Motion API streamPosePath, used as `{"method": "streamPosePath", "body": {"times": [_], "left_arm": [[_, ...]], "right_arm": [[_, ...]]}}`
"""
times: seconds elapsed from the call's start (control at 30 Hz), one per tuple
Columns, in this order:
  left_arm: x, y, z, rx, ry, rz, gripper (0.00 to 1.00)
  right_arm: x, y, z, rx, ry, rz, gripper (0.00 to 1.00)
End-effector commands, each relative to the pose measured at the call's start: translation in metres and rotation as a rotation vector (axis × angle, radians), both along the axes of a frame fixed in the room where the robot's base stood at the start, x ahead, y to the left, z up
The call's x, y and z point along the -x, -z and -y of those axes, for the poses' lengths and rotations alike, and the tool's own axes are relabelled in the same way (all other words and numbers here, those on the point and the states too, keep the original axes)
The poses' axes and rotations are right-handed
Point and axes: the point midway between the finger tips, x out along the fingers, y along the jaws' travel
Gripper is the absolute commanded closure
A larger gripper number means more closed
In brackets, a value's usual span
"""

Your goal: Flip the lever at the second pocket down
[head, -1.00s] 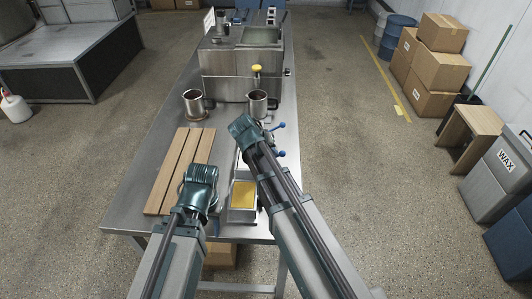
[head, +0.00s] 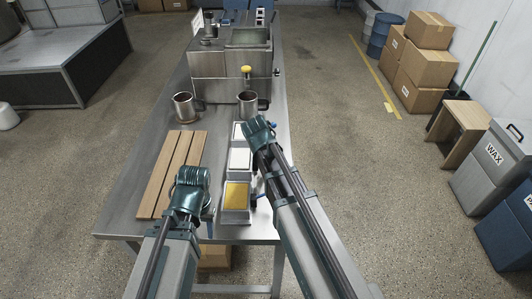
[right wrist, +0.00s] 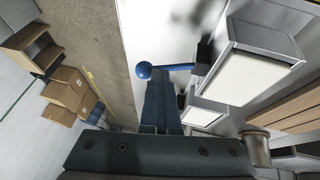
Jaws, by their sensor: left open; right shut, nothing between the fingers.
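A row of metal pockets stands on the table: the nearest holds yellow (head: 237,196), the second pocket (head: 240,159) and the far one (head: 237,131) hold white. In the right wrist view, a large white-filled pocket (right wrist: 240,77) has a lever with a blue knob (right wrist: 144,70) sticking out sideways to the left. My right gripper (right wrist: 162,88) is shut and empty, its fingertips close by the lever; whether they touch it I cannot tell. In the head view the right gripper (head: 258,131) hides part of the row's right side. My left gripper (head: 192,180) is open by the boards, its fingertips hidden.
Wooden boards (head: 172,172) lie left of the pockets. Two metal jugs (head: 184,106) (head: 247,104) stand beyond, before a steel machine with a yellow knob (head: 246,69). The floor right of the table is clear up to a wax bin (head: 490,170).

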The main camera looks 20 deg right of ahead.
Motion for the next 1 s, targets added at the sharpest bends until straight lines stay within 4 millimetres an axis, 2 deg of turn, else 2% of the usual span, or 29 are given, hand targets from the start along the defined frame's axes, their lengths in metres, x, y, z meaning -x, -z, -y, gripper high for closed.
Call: {"method": "streamPosePath", "body": {"times": [0.23,0.47,0.7,1.0], "left_arm": [[0.0,0.008,0.0,0.0,0.0,0.0,0.5],[0.0,0.016,0.0,0.0,0.0,0.0,0.5],[0.0,0.014,0.0,0.0,0.0,0.0,0.5],[0.0,0.01,0.0,0.0,0.0,0.0,0.5]], "right_arm": [[0.005,0.012,0.013,-0.164,0.004,0.046,1.0],[0.006,0.02,0.02,-0.155,0.004,0.043,1.0],[0.006,0.018,0.021,-0.152,0.004,0.042,1.0],[0.003,0.014,0.012,-0.155,0.002,0.043,1.0]]}}
